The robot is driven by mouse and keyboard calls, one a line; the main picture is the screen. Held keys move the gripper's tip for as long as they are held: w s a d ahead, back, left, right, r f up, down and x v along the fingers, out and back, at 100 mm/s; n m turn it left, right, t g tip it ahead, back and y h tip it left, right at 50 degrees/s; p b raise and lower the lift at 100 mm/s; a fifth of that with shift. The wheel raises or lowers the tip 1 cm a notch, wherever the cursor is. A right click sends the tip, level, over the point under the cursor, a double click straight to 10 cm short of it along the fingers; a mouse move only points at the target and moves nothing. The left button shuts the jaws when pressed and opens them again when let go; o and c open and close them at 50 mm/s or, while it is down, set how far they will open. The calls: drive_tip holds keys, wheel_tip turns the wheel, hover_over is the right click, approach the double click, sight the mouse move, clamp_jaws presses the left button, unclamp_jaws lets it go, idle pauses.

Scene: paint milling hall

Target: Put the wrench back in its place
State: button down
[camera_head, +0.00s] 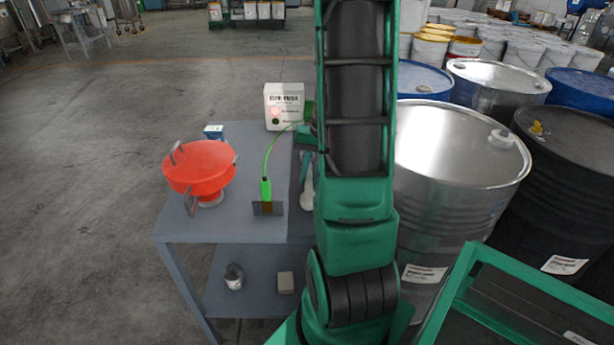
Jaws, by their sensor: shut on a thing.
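I cannot make out a wrench in the head view. My own green arm runs down the middle and covers the right part of the grey table (240,229). My gripper does not show; the arm hides the place where it would be. A slim pale thing with a teal upper part (307,193) shows at the left edge of my arm, over the table; I cannot tell what it is. A green handle-like thing (265,189) on a green cable stands upright at a small dark plate (268,209) on the table.
A can (233,276) and beige block (285,283) sit on the lower shelf. Drums (459,150) crowd the right; left floor is clear.

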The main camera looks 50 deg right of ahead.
drive_tip(key=c, duration=1.5)
unclamp_jaws()
drive_tip(key=shift+f, duration=0.1)
drive_tip(key=r, duration=0.3)
drive_tip(key=d+r, duration=0.1)
drive_tip(key=r, duration=0.3)
drive_tip(key=s+r, duration=0.1)
drive_tip(key=r, duration=0.2)
drive_tip(key=shift+s+d+r, duration=0.1)
drive_tip(key=shift+d+r, duration=0.2)
drive_tip(key=s+a+n, duration=0.1)
drive_tip(key=s+a, duration=0.3)
drive_tip(key=a, duration=0.1)
drive_tip(key=s+a+r+n+g+h, duration=0.1)
drive_tip(key=s+a, duration=0.3)
drive_tip(key=a, duration=0.2)
drive_tip(key=s+a+r+n, duration=0.1)
drive_tip(key=s+a, duration=0.3)
drive_tip(key=a, duration=0.2)
drive_tip(key=shift+s+a+g, duration=0.15)
drive_tip(key=shift+s+g, duration=0.15)
drive_tip(key=shift+s, duration=0.05)
